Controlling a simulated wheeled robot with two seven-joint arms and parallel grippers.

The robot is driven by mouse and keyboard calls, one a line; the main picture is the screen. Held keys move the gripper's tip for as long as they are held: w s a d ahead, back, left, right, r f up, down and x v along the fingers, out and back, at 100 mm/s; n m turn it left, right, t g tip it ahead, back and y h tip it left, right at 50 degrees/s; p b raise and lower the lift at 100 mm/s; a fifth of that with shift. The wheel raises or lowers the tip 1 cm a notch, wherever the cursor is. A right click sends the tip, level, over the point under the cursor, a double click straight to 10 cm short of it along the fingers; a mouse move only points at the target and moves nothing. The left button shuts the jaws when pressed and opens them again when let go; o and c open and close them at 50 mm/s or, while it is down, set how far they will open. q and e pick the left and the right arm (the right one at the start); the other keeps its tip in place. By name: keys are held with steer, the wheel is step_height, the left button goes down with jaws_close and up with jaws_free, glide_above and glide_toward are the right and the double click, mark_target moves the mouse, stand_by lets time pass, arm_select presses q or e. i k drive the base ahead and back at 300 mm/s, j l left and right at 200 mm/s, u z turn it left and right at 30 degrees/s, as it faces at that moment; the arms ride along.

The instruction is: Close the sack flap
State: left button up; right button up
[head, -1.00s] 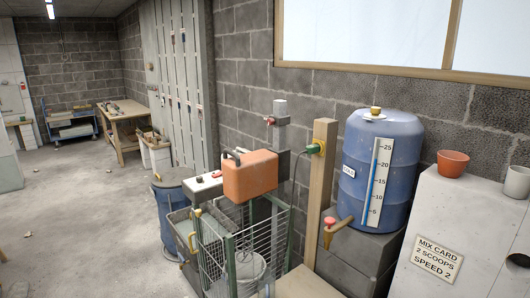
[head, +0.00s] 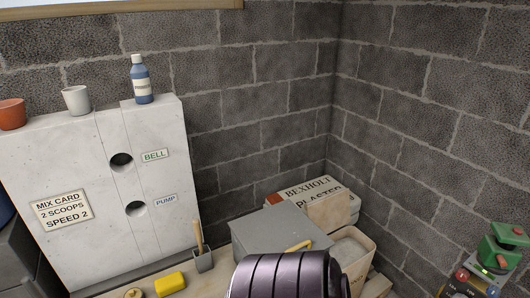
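A pale sack (head: 318,207) printed "BEXHOLT PLASTER" lies in the back corner against the block walls. It looks like the top one of a stack. Its lower left part is hidden behind a grey box. In front of it stands a tan, open-topped container (head: 368,266) with pale material inside; I cannot tell whether this is an open sack or a bin. No flap can be made out clearly on either. Neither of my grippers is in view.
The grey box (head: 272,232) stands left of the tan container. A white cabinet (head: 100,170) carries a blue bottle (head: 141,82), a white cup (head: 76,99) and a terracotta pot (head: 12,114).

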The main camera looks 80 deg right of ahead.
mark_target(330, 211)
steer(key=z, duration=3.3)
steer(key=i+l, duration=0.7)
steer(key=i+l+u, duration=0.05)
steer(key=l, duration=0.05)
